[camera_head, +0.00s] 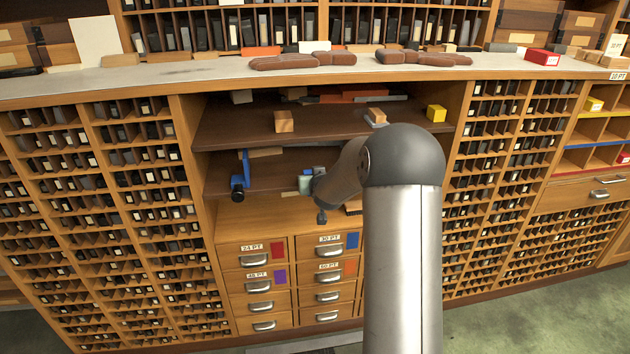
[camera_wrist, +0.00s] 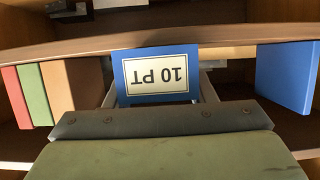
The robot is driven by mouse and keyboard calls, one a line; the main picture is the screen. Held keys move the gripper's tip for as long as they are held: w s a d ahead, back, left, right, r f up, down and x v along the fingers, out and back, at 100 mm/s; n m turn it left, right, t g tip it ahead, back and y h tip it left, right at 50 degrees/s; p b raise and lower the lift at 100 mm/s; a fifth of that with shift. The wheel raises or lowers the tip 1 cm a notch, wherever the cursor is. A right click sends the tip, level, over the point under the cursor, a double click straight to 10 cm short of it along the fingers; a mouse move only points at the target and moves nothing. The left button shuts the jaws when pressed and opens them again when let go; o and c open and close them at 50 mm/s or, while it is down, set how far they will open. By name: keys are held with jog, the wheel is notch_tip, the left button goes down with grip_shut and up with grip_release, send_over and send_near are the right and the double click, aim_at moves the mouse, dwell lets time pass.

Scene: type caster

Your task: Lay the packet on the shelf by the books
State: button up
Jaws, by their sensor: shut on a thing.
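A blue packet (camera_wrist: 155,104) with a white "10 PT" label, upside down in the wrist view, is between the fingers of my gripper (camera_wrist: 157,82). My gripper is shut on it. The red book (camera_wrist: 17,98), green book (camera_wrist: 34,94) and tan book (camera_wrist: 68,86) stand upright side by side at the left of the wrist view, apart from the packet. In the head view my gripper (camera_head: 313,182) is inside the middle bay at the lower shelf (camera_head: 275,173).
A blue upright panel (camera_wrist: 287,76) stands at the right of the wrist view. A shelf edge (camera_wrist: 225,34) crosses above the packet. In the head view a wooden block (camera_head: 284,122) and a yellow block (camera_head: 436,113) are on the upper shelf. Labelled drawers (camera_head: 264,287) are below.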

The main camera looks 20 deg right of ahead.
jog(key=shift+w+d+r, duration=0.1)
jog(key=shift+w+d, duration=0.3)
jog(key=shift+w, duration=1.05)
jog(key=shift+w+d, duration=0.35)
jog(key=shift+w, duration=1.15)
jog(key=shift+w+d+r, duration=0.1)
jog(key=shift+w+d, duration=0.3)
jog(key=shift+w, duration=1.05)
jog(key=o, duration=1.5)
jog(key=shift+f, duration=0.25)
jog(key=b+v, duration=0.1)
jog(key=v, duration=1.6)
jog(key=shift+s+a+r+b, duration=0.15)
jog(key=shift+s+r+b, duration=0.1)
jog(key=shift+b, duration=0.15)
jog(key=shift+w, duration=0.1)
jog(key=s+a+r+n+g+y+p, duration=0.15)
jog(key=s+a+g+p, duration=0.4)
jog(key=s+a, duration=0.7)
jog(key=s+a+g+p, duration=0.1)
jog(key=s+a+g, duration=0.1)
jog(key=s, duration=0.6)
jog(key=s+a+n+g+y+p, duration=0.1)
jog(key=s+a+g+p, duration=0.1)
jog(key=s, duration=0.7)
jog(key=s+a+g+y+p, duration=0.1)
jog(key=s+a+g, duration=0.2)
jog(key=s, duration=0.5)
jog(key=shift+s+n+p, duration=0.35)
jog(key=shift+s, duration=0.05)
